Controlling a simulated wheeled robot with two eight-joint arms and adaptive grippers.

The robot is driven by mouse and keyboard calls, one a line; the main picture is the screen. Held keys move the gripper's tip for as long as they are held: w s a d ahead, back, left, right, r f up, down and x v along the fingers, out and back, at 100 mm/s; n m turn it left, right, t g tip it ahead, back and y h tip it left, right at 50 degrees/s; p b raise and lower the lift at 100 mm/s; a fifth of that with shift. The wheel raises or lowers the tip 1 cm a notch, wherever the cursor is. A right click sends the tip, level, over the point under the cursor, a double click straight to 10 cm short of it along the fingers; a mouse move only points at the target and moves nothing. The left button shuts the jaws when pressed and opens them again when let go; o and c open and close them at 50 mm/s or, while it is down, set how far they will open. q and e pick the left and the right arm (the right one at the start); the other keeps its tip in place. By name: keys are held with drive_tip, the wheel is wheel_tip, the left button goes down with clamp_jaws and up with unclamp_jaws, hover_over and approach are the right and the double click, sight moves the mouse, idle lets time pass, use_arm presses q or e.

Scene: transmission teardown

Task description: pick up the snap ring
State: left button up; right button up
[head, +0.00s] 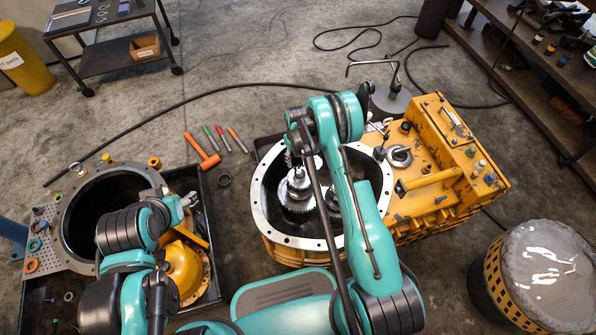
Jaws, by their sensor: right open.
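I cannot make out the snap ring for certain. A small dark ring (224,180) lies on the floor between the two housings, but I cannot tell if it is the snap ring. The open round gearbox housing (262,212) holds silver gears and shafts (298,184). My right gripper (291,156) is open above the left part of this housing, partly hidden by its own arm. My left gripper (189,199) is beside the empty bell housing at the left, small and partly hidden; its jaws are unclear.
The empty bell housing (83,183) stands in a dark tray with a yellow part. An orange mallet (203,150) and several screwdrivers lie on the floor. The yellow gearbox body (440,205) fills the right, with a drum (480,275) in front. A black cable crosses the floor.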

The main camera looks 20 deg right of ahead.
wheel_tip(320, 180, down, 4)
drive_tip(key=shift+a+b, duration=0.1)
drive_tip(key=shift+b, duration=0.7)
drive_tip(key=shift+r, duration=0.1)
clamp_jaws()
drive_tip(key=shift+r, duration=0.1)
drive_tip(key=shift+r+p, duration=0.5)
drive_tip(key=shift+r, duration=0.1)
drive_tip(key=w+a+r+p, duration=0.4)
drive_tip(key=w+a+r, duration=0.3)
drive_tip(key=w+r, duration=0.2)
drive_tip(key=shift+w+r+p, duration=0.2)
drive_tip(key=shift+r+p, duration=0.15)
